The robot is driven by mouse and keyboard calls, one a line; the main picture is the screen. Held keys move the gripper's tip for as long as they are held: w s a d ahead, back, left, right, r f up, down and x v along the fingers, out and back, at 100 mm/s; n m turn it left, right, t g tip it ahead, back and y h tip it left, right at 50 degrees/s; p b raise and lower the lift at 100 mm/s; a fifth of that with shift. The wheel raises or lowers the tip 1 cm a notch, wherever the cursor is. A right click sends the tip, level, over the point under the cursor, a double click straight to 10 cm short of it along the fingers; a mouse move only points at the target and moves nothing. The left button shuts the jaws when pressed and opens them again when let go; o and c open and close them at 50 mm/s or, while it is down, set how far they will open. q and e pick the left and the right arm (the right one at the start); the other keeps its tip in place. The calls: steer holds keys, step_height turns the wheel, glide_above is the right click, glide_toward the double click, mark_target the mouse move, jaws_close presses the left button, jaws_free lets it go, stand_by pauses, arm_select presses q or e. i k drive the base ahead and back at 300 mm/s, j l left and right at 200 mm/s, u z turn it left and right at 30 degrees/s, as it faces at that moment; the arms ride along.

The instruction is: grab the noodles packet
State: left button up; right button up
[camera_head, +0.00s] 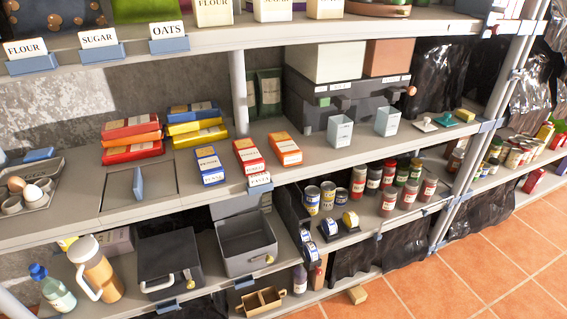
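Several box-like packets lie on the middle shelf. A blue-and-white packet (208,167), a red-and-white packet (249,157) and an orange-and-white packet (286,149) lie side by side near the shelf's front edge. Behind and to the left are a stack of red and orange packets (132,140) and a stack of yellow and blue packets (195,124). The print is too small to tell which one is the noodles packet. Neither of my grippers is in view.
A shelf label (260,182) stands at the edge before the red packet. An upright post (240,80) rises behind the packets. The upper shelf (200,35) overhangs.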

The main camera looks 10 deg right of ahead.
mark_target(288, 154)
steer(key=i+l, duration=0.1)
steer(key=l, duration=0.2)
steer(key=i+l, duration=0.1)
steer(key=l, duration=0.25)
steer(key=i+l, duration=0.15)
steer(key=l, duration=0.15)
steer(key=i+l, duration=0.1)
steer(key=l, duration=0.25)
